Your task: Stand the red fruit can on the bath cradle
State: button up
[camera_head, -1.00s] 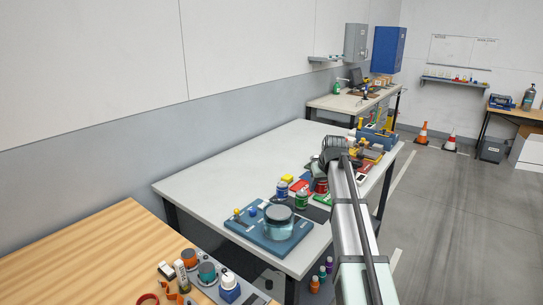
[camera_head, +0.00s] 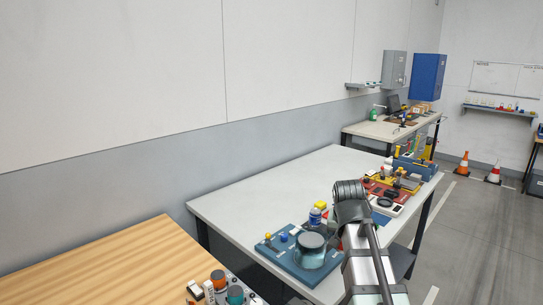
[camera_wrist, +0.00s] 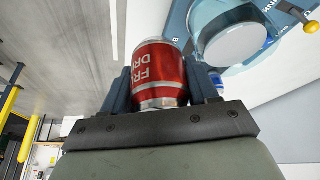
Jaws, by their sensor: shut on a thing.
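The red fruit can (camera_wrist: 160,72) is in the wrist view, with white lettering and a silver rim. My gripper (camera_wrist: 158,86) is shut on it, one dark finger on each side. What looks like the bath cradle is a blue base (camera_head: 280,257) with a round clear vessel (camera_head: 312,256) and a grey disc on top. It stands at the near end of the grey table. The base also shows at the upper right of the wrist view (camera_wrist: 178,22), apart from the can. In the head view my arm hides the can.
A wooden table (camera_head: 110,262) is at the near left. Coloured fixtures (camera_head: 388,192) crowd the table's right side. The grey table's left part is clear.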

jog(key=s+a+n+y, duration=0.1)
jog(key=s+a, duration=0.1)
jog(key=a, duration=2.1)
jog(key=s+a+n, duration=0.1)
jog(key=s+a, duration=0.1)
jog(key=a, duration=2.2)
jog(key=s+a+f+n, duration=0.1)
jog(key=s+a, duration=0.5)
jog(key=a, duration=0.4)
jog(key=s+a+f, duration=0.1)
jog(key=s+a, duration=0.6)
jog(key=a, duration=0.3)
jog(key=s+a+f+n, duration=0.1)
jog(key=s+a, duration=0.7)
jog(key=s, duration=0.2)
jog(key=s+a+f, duration=0.1)
jog(key=s+a, duration=0.7)
jog(key=s, duration=0.3)
jog(key=shift+y, duration=0.3)
jog(key=shift+w+a+f, duration=0.1)
jog(key=shift+f, duration=2.35)
jog(key=shift+w+a+f, duration=0.1)
jog(key=shift+f, duration=2.3)
jog(key=shift+f, duration=0.1)
